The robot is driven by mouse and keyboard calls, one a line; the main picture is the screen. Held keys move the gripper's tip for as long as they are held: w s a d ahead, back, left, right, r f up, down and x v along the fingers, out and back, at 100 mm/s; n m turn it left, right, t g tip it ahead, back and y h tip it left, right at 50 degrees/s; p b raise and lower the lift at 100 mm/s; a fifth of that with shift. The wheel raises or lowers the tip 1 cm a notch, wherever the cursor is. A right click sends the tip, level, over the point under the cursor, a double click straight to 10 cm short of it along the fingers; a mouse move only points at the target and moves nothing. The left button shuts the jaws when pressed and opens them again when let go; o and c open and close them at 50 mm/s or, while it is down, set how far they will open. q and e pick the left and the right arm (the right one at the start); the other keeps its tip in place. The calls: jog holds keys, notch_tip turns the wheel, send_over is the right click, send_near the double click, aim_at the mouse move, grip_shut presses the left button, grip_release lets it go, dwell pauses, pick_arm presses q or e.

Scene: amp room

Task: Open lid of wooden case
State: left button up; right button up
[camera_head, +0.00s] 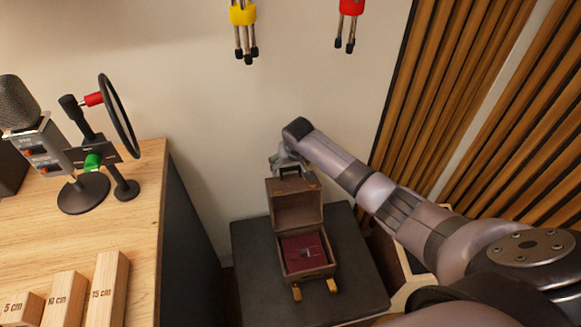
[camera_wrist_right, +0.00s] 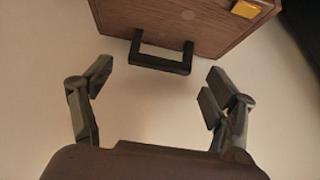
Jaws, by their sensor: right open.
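The small wooden case (camera_head: 305,262) stands on a dark cabinet top with its lid (camera_head: 296,206) raised upright. In the right wrist view, the wooden panel (camera_wrist_right: 205,20) has a black handle (camera_wrist_right: 162,58) and a brass-coloured piece. My right gripper (camera_wrist_right: 158,92) is open, with its fingers on either side of the handle and apart from it. In the head view, my right arm reaches behind the lid, and the gripper is mostly hidden there. My left gripper is not in view.
The dark cabinet top (camera_head: 253,262) has bare room around the case. A wooden desk (camera_head: 110,205) at left holds a microphone (camera_head: 22,115), a round pop filter (camera_head: 120,115) and labelled wooden blocks (camera_head: 105,290). Slatted wood panels (camera_head: 440,90) stand at right.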

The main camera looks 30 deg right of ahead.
jog(key=shift+w+f, duration=0.25)
jog(key=shift+f, duration=0.35)
jog(key=shift+c, duration=0.4)
